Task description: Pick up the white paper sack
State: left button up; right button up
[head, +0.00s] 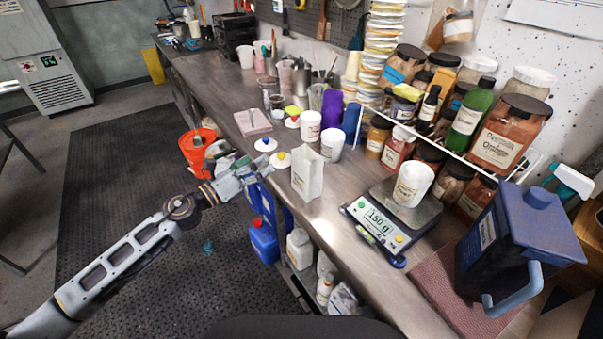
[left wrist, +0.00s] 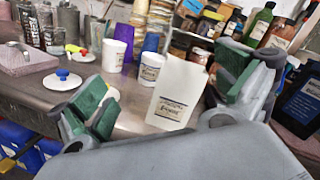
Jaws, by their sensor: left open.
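The white paper sack (head: 307,172) stands upright near the front edge of the steel counter, with a printed label on its face. In the left wrist view the sack (left wrist: 178,92) shows between my two fingers, nearer the right one, and beyond them. My left gripper (head: 262,170) is open and empty in the head view, just left of the sack and apart from it. In the left wrist view its green-padded fingers (left wrist: 165,100) are spread wide. My right gripper is not in view.
Two white tubs (head: 332,144) stand behind the sack. Lids with coloured knobs (head: 279,160) lie left of it. A scale (head: 393,215) bearing a white cup (head: 412,184) stands to the right. An orange bucket (head: 197,150) is left of the counter edge.

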aim_at(299, 160)
pick_arm(q)
jog(key=d+m+g, duration=0.1)
jog(key=d+m, duration=0.1)
jog(key=d+m+g+h+p, duration=0.1)
jog(key=d+m, duration=0.1)
jog(key=m, duration=0.1)
jog(key=d+f+m, duration=0.1)
jog(key=d+m, duration=0.1)
jog(key=m, duration=0.1)
jog(key=shift+w+d+f+g+p, duration=0.1)
jog(key=shift+w+d+g+p, duration=0.05)
jog(key=shift+d+g+p, duration=0.25)
jog(key=shift+w+d, duration=0.2)
jog(key=shift+d, duration=0.1)
jog(key=shift+p+x, duration=0.3)
jog(key=shift+x, duration=0.5)
jog(key=shift+w+d+f, duration=0.1)
jog(key=shift+w+d, duration=0.2)
jog(key=shift+d, duration=0.1)
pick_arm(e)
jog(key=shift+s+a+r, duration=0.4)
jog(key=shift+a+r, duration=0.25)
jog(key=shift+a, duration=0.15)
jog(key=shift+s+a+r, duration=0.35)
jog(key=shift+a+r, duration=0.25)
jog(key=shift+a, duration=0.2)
